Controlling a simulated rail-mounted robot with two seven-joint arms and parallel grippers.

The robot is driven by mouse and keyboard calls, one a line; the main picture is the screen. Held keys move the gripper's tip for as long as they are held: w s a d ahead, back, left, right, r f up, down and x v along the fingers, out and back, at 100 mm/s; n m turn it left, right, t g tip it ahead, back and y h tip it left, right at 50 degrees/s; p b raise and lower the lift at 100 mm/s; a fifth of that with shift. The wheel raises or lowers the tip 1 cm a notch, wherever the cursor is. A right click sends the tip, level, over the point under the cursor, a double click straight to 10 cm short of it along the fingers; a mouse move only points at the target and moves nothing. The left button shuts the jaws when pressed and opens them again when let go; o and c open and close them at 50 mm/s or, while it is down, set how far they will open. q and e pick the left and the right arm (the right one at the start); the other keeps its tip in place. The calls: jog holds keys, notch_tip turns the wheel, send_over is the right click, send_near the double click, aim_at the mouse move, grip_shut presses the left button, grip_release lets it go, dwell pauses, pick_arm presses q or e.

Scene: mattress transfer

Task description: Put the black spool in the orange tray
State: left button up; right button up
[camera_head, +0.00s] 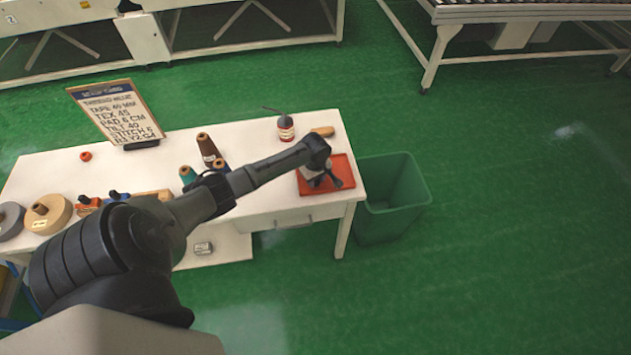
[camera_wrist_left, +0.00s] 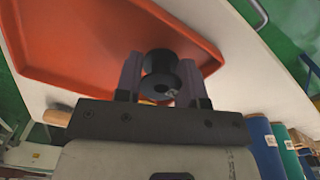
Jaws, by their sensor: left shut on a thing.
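The black spool (camera_wrist_left: 160,75) sits between the two fingers of my left gripper (camera_wrist_left: 160,80) in the left wrist view. The gripper is shut on it. The orange tray (camera_wrist_left: 75,45) lies under and beyond the spool in that view. In the head view, my left gripper (camera_head: 325,180) is over the orange tray (camera_head: 340,163) at the table's right end. The spool cannot be made out there, as the gripper and arm hide it. I cannot tell whether the spool touches the tray. My right gripper is not in view.
A red-labelled can (camera_head: 286,129) and a wooden-handled thing (camera_head: 323,131) stand behind the tray. Thread cones (camera_head: 208,149) stand left of it. A green bin (camera_head: 390,200) is on the floor beside the table's right end. A sign board (camera_head: 117,112) stands at the back left.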

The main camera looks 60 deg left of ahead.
pick_arm(q)
jog(key=shift+f, duration=0.6)
jog(key=shift+f, duration=0.3)
jog(key=o, duration=0.9)
jog(key=shift+r, duration=0.1)
